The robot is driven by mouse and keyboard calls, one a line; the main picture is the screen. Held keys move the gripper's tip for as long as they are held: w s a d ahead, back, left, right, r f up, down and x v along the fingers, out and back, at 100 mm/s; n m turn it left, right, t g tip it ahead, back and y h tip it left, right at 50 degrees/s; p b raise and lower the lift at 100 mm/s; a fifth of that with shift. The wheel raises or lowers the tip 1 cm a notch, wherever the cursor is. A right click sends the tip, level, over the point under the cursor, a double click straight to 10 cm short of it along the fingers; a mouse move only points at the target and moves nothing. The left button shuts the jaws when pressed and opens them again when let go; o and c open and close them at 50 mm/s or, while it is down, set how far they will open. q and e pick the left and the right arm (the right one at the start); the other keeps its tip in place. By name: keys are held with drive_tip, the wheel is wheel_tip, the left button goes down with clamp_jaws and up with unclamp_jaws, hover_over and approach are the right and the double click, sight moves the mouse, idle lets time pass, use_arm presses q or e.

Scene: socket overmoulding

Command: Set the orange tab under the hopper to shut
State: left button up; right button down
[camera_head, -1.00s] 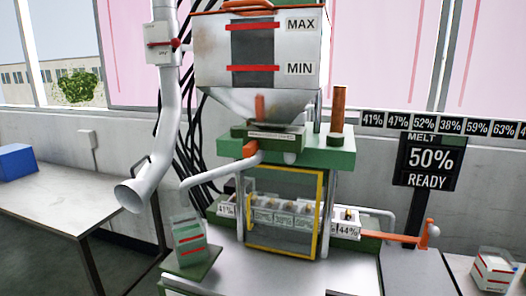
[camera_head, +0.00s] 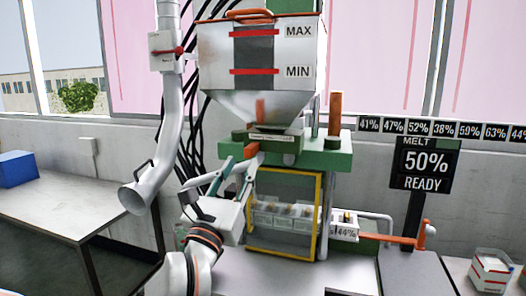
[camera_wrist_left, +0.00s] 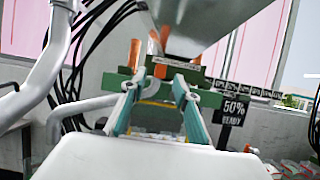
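The hopper (camera_head: 306,62) with MAX and MIN marks stands above the green block (camera_head: 318,152). The small orange tab (camera_head: 252,148) sticks out below the hopper's outlet, at the left front of that block. My left gripper (camera_head: 237,165) is just below and left of the tab, fingers pointing up at it and spread apart. In the left wrist view, the open fingers (camera_wrist_left: 159,78) frame an orange piece (camera_wrist_left: 160,70) under the hopper outlet, with nothing visibly clamped. I cannot tell whether a finger touches the tab. My right gripper is out of view.
A yellow-framed window (camera_head: 321,215) with several small boxes behind it lies right of my left gripper. A white pipe (camera_head: 168,150) hangs at left. An orange handle (camera_head: 392,239) sits at right. The MELT display (camera_head: 427,165) reads 50% READY.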

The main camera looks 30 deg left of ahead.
sight(248, 155)
use_arm(q)
drive_tip(key=shift+w+a+b, duration=0.1)
drive_tip(key=shift+w+b, duration=0.2)
drive_tip(key=shift+b, duration=0.45)
drive_tip(key=w+b, duration=0.2)
drive_tip(key=b, duration=0.2)
drive_tip(key=shift+a+r, duration=0.1)
drive_tip(key=shift+a, duration=0.05)
drive_tip(key=x, duration=0.4)
drive_tip(key=shift+r, duration=0.45)
drive_tip(key=shift+w+a, duration=0.1)
drive_tip(key=shift+w, duration=0.35)
drive_tip(key=shift+r, duration=0.1)
clamp_jaws()
